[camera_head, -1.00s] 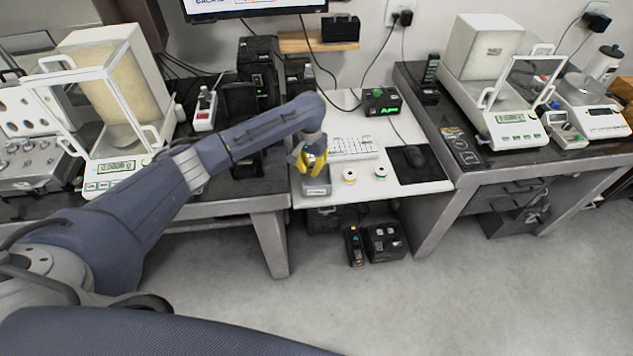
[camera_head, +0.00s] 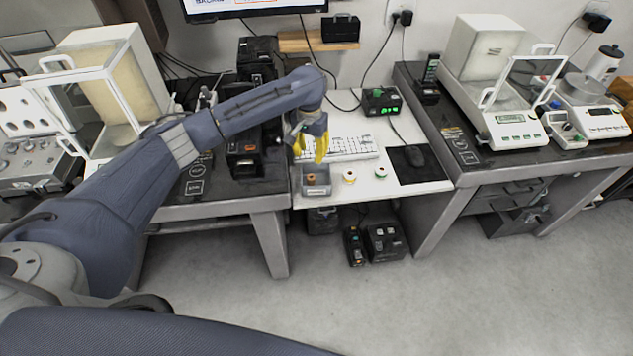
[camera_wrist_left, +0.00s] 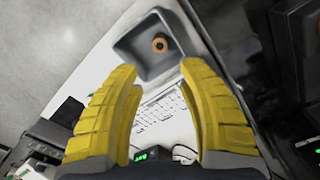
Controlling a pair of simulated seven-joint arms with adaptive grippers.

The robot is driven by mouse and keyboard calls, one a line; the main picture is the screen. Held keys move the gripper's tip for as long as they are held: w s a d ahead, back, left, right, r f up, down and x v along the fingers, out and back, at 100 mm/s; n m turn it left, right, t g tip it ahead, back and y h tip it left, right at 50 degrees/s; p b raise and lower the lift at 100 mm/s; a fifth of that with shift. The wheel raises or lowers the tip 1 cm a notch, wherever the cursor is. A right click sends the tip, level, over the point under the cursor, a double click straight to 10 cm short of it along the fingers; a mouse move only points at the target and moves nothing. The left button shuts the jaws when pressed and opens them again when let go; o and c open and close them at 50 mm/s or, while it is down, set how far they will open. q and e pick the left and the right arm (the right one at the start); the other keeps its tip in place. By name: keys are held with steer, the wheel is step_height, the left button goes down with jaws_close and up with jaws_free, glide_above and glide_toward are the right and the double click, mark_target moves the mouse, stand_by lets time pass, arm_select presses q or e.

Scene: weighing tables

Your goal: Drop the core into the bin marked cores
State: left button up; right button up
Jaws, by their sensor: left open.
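The core (camera_head: 311,178) is a small orange-brown ring. It lies inside the small grey bin (camera_head: 317,189) at the front left of the white table; any marking on the bin is too small to read. In the left wrist view the core (camera_wrist_left: 159,44) rests on the floor of the bin (camera_wrist_left: 140,62), apart from its walls. My left gripper (camera_head: 311,151) has yellow fingers and hangs above and just behind the bin. In the wrist view its fingers (camera_wrist_left: 166,85) are spread wide with nothing between them. My right gripper is not in view.
Two small white-rimmed rolls (camera_head: 349,176) and (camera_head: 380,171) stand right of the bin. A dark device (camera_head: 243,150) stands left. The table's front edge is close to the bin.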

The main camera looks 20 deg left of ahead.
arm_select(q)
steer(key=shift+r, duration=2.4)
